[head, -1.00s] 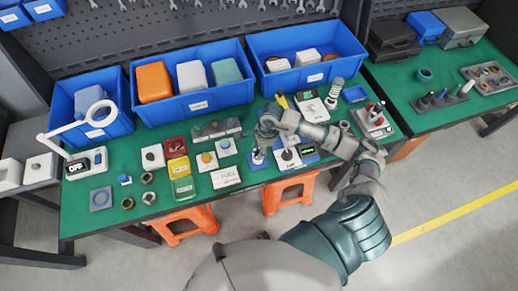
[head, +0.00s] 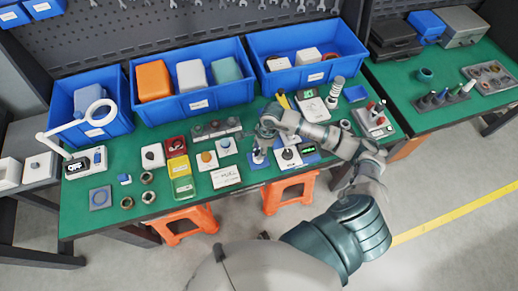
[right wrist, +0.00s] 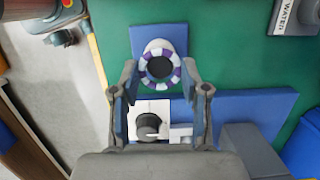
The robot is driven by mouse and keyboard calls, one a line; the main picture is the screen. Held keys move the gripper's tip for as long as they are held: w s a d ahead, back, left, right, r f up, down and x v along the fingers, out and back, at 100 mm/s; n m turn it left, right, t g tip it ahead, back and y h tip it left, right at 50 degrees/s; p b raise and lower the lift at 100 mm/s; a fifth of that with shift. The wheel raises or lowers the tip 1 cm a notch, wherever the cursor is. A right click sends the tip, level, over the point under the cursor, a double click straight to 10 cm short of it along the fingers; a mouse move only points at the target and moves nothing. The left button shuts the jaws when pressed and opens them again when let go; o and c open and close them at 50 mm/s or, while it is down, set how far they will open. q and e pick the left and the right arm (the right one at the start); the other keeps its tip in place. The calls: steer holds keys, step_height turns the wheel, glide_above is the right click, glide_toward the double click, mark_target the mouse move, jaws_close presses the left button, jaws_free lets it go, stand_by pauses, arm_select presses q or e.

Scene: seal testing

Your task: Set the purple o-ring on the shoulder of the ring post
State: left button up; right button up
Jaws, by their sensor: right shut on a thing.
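My right gripper (right wrist: 160,66) has its two fingers on either side of a round ring with purple and white segments, the purple o-ring (right wrist: 176,76). My left gripper is not in view.
A white block with a dark knob (right wrist: 149,124) is close by in the wrist view. Blue bins (head: 205,103) line the back of the green table (head: 130,150).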

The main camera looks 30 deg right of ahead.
steer(key=shift+f+b, duration=0.4)
steer(key=shift+f, duration=0.05)
stand_by(0.3)
steer(key=o, duration=0.8)
steer(key=shift+o, duration=0.2)
steer(key=shift+r, duration=0.1)
steer(key=shift+a+p+v, duration=0.25)
steer(key=shift+p+v, duration=0.4)
steer(key=shift+v, duration=0.45)
steer(key=shift+a+p+v, duration=0.2)
steer(key=shift+p+v, duration=0.45)
steer(key=shift+v, duration=0.5)
steer(key=shift+a+p+v, duration=0.25)
steer(key=shift+p+v, duration=0.4)
steer(key=shift+v, duration=0.45)
steer(key=shift+w+r, duration=0.15)
steer(key=shift+r, duration=0.05)
